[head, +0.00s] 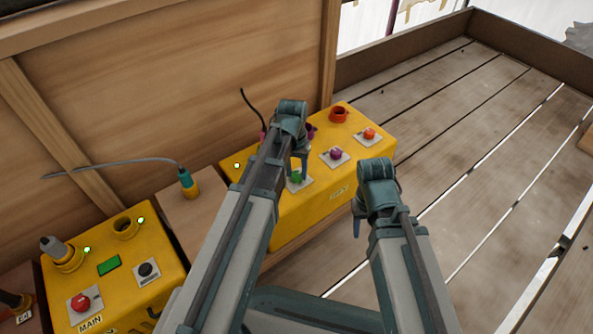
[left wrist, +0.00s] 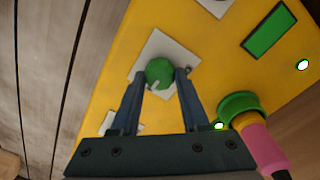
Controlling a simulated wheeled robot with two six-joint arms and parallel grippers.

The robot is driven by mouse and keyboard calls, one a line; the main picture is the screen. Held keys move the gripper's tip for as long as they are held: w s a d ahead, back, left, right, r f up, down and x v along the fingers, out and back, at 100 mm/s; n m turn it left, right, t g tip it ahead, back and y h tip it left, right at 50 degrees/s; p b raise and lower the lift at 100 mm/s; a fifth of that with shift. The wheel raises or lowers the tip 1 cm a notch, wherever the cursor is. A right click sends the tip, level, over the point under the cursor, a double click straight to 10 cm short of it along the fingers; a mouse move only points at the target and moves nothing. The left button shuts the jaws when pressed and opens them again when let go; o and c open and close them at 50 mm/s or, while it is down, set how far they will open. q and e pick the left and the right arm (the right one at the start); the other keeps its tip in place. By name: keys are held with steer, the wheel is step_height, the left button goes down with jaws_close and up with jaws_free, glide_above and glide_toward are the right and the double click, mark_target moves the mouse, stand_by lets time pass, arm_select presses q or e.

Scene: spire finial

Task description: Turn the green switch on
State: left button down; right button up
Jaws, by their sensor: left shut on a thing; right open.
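The green switch (head: 296,178) is a round green knob on a pale square plate, on top of the right-hand yellow box (head: 292,212). In the left wrist view the green switch (left wrist: 160,72) sits between my left fingers, with a pale mark on its lower edge. My left gripper (head: 298,168) points down at it and is shut on it. The left wrist view shows both left fingertips (left wrist: 158,78) against the knob's sides. My right gripper (head: 360,222) is open and empty, to the right of the yellow box, over the slatted floor.
A pink plug (left wrist: 262,142) stands in a green socket (left wrist: 240,106) near my left gripper. Another yellow box (head: 118,262) stands at the left. The slatted floor (head: 480,130) is mostly clear.

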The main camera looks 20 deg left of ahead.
mark_target(295, 173)
arm_select(q)
steer(key=shift+c, duration=2)
jaws_free()
steer(key=shift+r, duration=0.15)
step_height(295, 173, up, 14)
steer(key=p, duration=1.4)
steer(key=shift+a+f, duration=0.2)
steer(key=shift+a, duration=0.1)
steer(key=s+d+r+m+y+p, duration=0.15)
steer(key=s+d+m, duration=0.25)
steer(key=s+d, duration=0.85)
step_height(295, 173, up, 38)
steer(key=s+a+p, duration=0.1)
steer(key=s+p, duration=0.1)
steer(key=p, duration=3.6)
steer(key=shift+a, duration=0.15)
